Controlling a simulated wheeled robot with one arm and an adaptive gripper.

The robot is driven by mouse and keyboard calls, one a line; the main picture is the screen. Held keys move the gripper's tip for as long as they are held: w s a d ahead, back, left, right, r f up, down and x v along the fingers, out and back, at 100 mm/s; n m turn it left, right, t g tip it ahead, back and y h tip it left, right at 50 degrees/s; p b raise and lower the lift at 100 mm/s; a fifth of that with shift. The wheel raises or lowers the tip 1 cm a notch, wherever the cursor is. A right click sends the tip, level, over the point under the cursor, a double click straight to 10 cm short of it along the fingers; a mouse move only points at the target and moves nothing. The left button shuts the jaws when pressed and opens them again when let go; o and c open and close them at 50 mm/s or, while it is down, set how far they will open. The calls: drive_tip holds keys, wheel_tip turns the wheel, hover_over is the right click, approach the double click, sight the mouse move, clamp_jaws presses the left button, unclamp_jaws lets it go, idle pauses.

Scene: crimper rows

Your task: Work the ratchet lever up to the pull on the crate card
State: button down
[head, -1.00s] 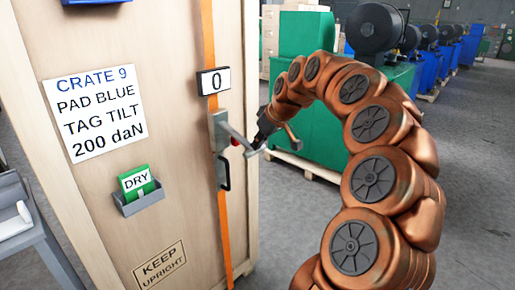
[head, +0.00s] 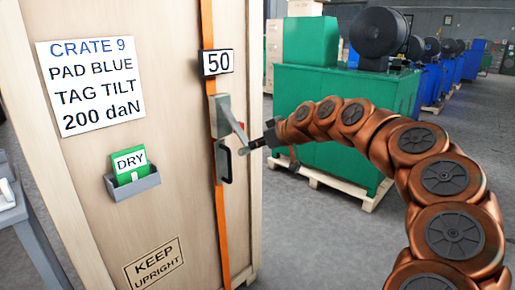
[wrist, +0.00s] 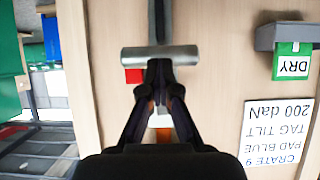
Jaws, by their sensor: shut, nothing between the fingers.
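The ratchet (head: 221,115) sits on an orange strap (head: 206,25) down the crate's (head: 165,215) face. Its grey lever (head: 234,125) slants down and outward. A small display (head: 216,62) above reads 50. The white crate card (head: 91,87) reads CRATE 9, PAD BLUE, TAG TILT, 200 daN; it is upside down in the wrist view (wrist: 277,132). My gripper (head: 260,143) is at the lever's outer end. In the wrist view, my shut, empty fingertips (wrist: 158,72) are right against the lever's metal crossbar (wrist: 160,57); I cannot tell whether they touch. A red part (wrist: 134,76) shows beside them.
A grey holder (head: 134,184) with a green DRY card (head: 131,165) is fixed to the crate, left of the strap. A green machine (head: 330,105) on a pallet stands behind my arm, with blue machines (head: 425,75) beyond. Grey floor is open at right.

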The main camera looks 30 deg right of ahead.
drive_tip(key=shift+a, duration=0.1)
idle(0.6)
drive_tip(key=w+r+v, duration=0.1)
drive_tip(key=v, duration=1.2)
drive_tip(key=shift+s+r, duration=0.35)
drive_tip(key=shift+r, duration=0.1)
idle(0.9)
